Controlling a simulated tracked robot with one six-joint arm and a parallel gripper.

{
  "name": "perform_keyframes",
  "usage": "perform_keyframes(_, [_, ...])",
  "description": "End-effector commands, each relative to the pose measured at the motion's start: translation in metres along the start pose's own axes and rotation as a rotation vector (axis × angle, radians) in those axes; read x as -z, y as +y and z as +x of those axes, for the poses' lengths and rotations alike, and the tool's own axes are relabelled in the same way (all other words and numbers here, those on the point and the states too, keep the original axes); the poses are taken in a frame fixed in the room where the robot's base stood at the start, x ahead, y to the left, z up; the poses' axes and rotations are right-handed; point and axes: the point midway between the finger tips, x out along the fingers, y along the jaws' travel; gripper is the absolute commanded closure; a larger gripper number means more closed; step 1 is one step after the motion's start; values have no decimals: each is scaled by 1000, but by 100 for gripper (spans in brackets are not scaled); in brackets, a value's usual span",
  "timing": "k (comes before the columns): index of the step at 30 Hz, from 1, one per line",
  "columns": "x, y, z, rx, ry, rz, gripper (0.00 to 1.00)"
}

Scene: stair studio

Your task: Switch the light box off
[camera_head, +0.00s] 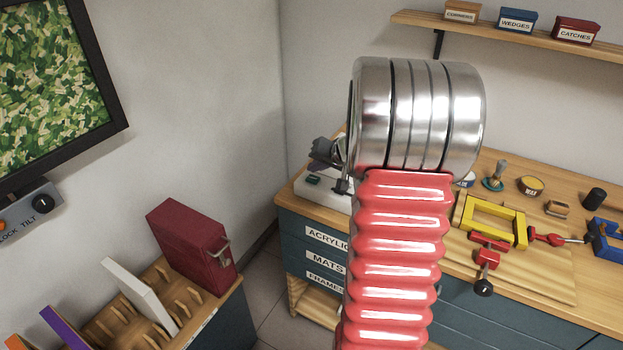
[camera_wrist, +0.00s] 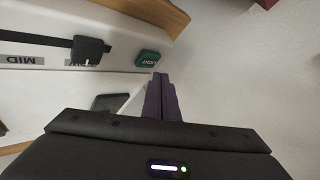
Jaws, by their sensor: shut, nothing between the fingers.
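A white box (camera_head: 325,195), which seems to be the light box, stands on the left end of the wooden bench, mostly hidden behind my arm. In the wrist view its white face (camera_wrist: 40,82) carries a green button (camera_wrist: 147,59) with small white lettering, which I cannot read surely. A black slider (camera_wrist: 90,50) with a "MID" label and a dark square (camera_wrist: 107,102) are beside it. My gripper (camera_wrist: 160,82) is shut and empty, its fingertips just below the green button in the picture; I cannot tell whether they touch. In the head view my gripper (camera_head: 322,155) is partly hidden.
The bench holds a yellow frame (camera_head: 495,219), a red clamp (camera_head: 487,258) and a blue clamp (camera_head: 606,238) to the right. A red case (camera_head: 190,245) stands in a wooden rack at lower left. A shelf (camera_head: 500,33) with small boxes hangs above.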

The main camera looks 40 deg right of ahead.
Motion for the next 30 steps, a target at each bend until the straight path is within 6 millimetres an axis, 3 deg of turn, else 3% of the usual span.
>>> perform_keyframes(21, [26,-25,-35,0,3,0,100])
perform_keyframes(30, [26,-26,-36,-1,1,1,100])
